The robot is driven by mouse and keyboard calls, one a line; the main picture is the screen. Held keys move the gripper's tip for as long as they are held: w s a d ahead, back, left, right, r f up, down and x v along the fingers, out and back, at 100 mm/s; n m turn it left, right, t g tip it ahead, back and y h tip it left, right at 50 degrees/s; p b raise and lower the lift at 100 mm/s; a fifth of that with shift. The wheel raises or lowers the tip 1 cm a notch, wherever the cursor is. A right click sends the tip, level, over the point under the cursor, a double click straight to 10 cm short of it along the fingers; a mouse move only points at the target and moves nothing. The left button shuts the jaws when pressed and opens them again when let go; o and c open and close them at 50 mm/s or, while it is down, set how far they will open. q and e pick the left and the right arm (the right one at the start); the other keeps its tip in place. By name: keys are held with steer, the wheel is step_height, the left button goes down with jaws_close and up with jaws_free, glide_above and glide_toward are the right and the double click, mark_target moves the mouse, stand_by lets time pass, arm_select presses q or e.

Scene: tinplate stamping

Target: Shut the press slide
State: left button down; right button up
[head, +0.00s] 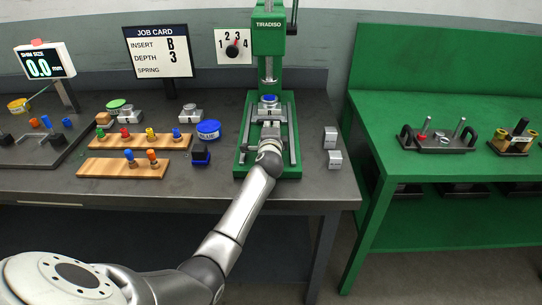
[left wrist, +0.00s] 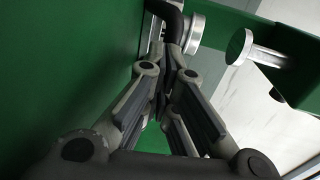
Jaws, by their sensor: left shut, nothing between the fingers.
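The green press (head: 268,40) stands at the back of the grey bench, with its ram above the base. Its slide (head: 287,113) lies between two metal rails on the green base, with a blue-topped round piece (head: 269,99) on it under the ram. My left gripper (head: 269,135) is at the front of the slide; my wrist hides part of the base. In the left wrist view its fingers (left wrist: 174,55) are shut and empty, their tips close to a dark curved bar (left wrist: 170,20). I cannot tell whether they touch. My right gripper is not in view.
Wooden racks with coloured stamps (head: 138,141), a blue tin (head: 208,130) and a black-and-blue pad (head: 200,154) stand left of the press. Two small metal blocks (head: 330,137) lie to its right. A green table (head: 410,175) stands farther right, across a gap.

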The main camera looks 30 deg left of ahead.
arm_select(q)
steer(key=shift+s+d, duration=0.1)
steer(key=shift+s, duration=0.1)
steer(key=v, duration=1.1)
steer(key=shift+s+d, duration=0.2)
steer(key=shift+s, duration=0.1)
